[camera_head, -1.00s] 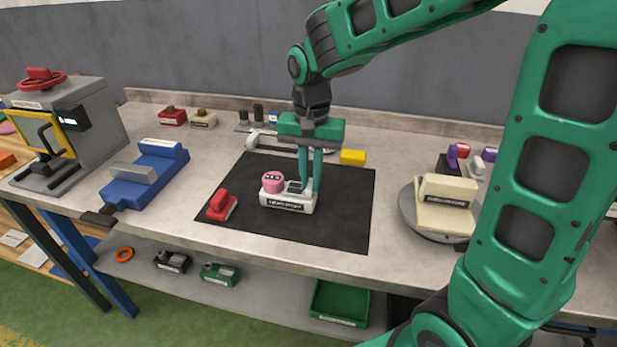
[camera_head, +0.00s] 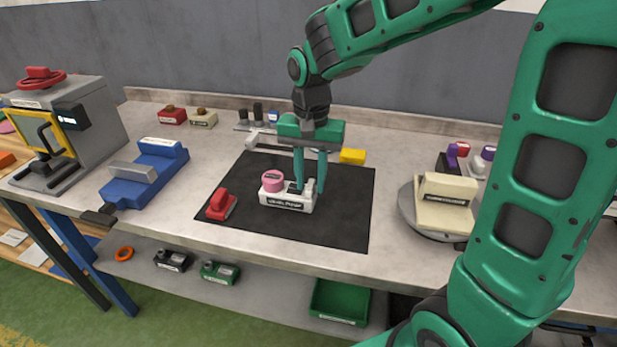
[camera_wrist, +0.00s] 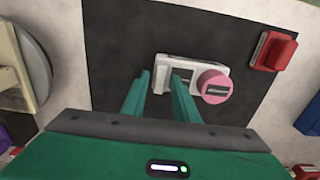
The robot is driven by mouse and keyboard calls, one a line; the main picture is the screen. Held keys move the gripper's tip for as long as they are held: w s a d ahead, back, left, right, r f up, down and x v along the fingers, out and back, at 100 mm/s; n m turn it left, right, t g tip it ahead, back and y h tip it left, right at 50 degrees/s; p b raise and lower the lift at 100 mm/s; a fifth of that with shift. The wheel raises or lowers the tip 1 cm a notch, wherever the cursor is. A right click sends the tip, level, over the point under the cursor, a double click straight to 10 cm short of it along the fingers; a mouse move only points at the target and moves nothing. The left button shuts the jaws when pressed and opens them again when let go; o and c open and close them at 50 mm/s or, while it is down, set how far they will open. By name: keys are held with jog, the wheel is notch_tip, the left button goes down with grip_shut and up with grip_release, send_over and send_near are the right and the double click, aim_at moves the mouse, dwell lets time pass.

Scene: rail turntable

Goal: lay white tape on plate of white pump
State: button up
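The white pump (camera_head: 288,203) lies on the black mat, with a pink round part on its left end; it also shows in the wrist view (camera_wrist: 207,67). A dark recessed area (camera_wrist: 186,77) lies beside the pink part. A small white upright piece (camera_head: 309,187) is at the pump's right end; I cannot tell whether this is the white tape or part of the pump. My gripper (camera_head: 310,191) is open and points down at this end. In the wrist view its fingertips (camera_wrist: 160,76) are apart, one on each side of the white end. No tape is clearly distinguishable.
A red block (camera_head: 221,205) lies left of the pump on the mat (camera_head: 340,220). A yellow block (camera_head: 352,157) lies behind. A round turntable (camera_head: 416,217) with a cream block (camera_head: 446,203) stands right, a blue vise (camera_head: 150,175) left. The mat's front right is clear.

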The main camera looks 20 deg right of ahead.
dwell(0.3)
notch_tip(320, 180, up, 11)
jog(key=shift+f, duration=0.15)
dwell(0.3)
